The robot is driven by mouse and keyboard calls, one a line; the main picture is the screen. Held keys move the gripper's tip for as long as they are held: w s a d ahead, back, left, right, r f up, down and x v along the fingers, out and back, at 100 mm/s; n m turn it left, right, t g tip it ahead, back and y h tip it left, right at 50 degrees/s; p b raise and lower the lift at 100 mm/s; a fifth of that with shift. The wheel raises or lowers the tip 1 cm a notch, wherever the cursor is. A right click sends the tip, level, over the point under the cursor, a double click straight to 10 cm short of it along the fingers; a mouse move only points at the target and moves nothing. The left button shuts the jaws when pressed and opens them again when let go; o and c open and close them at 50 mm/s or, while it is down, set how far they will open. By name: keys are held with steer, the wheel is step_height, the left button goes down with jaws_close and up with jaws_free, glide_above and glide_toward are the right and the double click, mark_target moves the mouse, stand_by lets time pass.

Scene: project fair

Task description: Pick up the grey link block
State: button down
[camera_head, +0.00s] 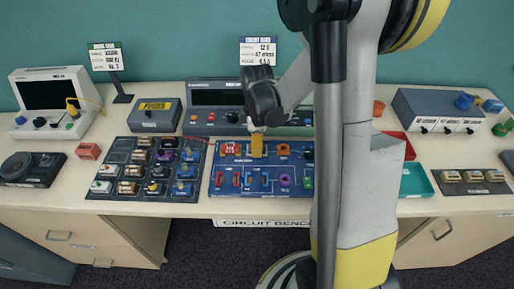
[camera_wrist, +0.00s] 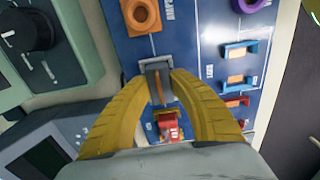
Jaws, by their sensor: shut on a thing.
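The grey link block (camera_wrist: 157,70), with an orange stripe across its middle, sits between the yellow fingertips of my gripper (camera_wrist: 160,84) in the wrist view. My gripper is shut on it, one finger on each side. The block is over the blue circuit board (camera_wrist: 190,22); I cannot tell whether it touches the board. In the head view my gripper (camera_head: 257,148) is at the upper middle of the blue board (camera_head: 212,187), and the block is not clearly visible there.
Other pieces are close by on the board: an orange ring (camera_wrist: 141,14), a blue link (camera_wrist: 239,48) and a red piece (camera_wrist: 168,129). A dark panel of blocks (camera_head: 121,160) lies to the left. A teal tray (camera_head: 416,181) is on the right. Instruments line the back.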

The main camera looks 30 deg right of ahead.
steer(key=shift+r, duration=0.1)
step_height(320, 180, up, 5)
steer(key=shift+s+f+p, duration=0.1)
steer(key=shift+f+p, duration=0.1)
steer(key=shift+p, duration=1)
steer(key=s+d+r+p, duration=0.5)
steer(key=s+d+r, duration=0.1)
steer(key=s+r, duration=0.3)
steer(key=shift+s, duration=0.35)
steer(key=shift+d, duration=0.1)
